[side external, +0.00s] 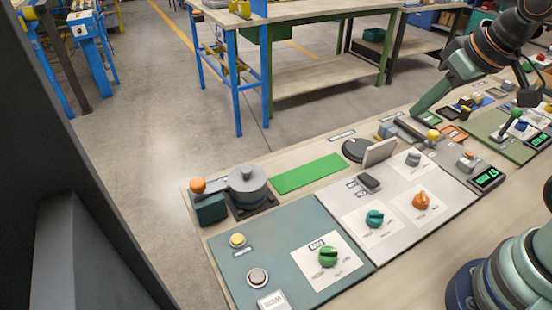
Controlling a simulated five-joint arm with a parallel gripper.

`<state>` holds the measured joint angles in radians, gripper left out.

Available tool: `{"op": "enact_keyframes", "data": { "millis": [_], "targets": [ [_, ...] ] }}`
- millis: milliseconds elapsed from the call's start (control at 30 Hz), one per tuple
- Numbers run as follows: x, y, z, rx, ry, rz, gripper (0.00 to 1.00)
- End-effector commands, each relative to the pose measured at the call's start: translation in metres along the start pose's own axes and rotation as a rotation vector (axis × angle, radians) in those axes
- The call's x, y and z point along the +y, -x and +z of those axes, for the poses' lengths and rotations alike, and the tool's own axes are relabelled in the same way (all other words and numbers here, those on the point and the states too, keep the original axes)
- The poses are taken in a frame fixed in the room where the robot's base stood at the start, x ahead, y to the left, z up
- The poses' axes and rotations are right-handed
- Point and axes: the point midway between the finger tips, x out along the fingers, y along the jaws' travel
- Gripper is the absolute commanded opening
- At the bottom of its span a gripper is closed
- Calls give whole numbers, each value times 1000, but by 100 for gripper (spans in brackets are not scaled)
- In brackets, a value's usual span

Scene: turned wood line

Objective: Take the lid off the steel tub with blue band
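The steel tub with blue band (248,197) stands at the left end of the bench on a dark square base. Its grey lid (247,174), with a small knob on top, sits on the tub. My gripper (424,106) is at the upper right, well away from the tub, over the far part of the bench. It points down and to the left. Its fingers overlap in this view, so their opening is hidden. I see nothing clearly held in it.
A teal block with an orange knob (198,186) stands close to the tub's left. A green mat (308,173) lies to its right, then a black round disc (355,150) and a tilted grey plate (380,152). Control panels with knobs (329,256) fill the front.

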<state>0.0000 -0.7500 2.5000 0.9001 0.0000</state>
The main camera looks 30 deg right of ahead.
Motion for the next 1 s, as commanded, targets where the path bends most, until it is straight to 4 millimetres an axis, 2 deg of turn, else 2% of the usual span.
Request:
{"op": "enact_keyframes", "data": {
  "millis": [33, 133, 167, 433, 567, 767, 1000],
  "targets": [
    [0, 0, 0, 0, 0, 0, 27],
    [0, 0, 0, 0, 0, 0, 65],
    [0, 0, 0, 0, 0, 0, 67],
    [0, 0, 0, 0, -1, 0, 67],
    [-4, 1, -8, -15, -35, -7, 67],
    [-29, 2, -46, -93, -230, -24, 67],
    [-75, -12, -98, -212, -532, -2, 67]
  ]
}}
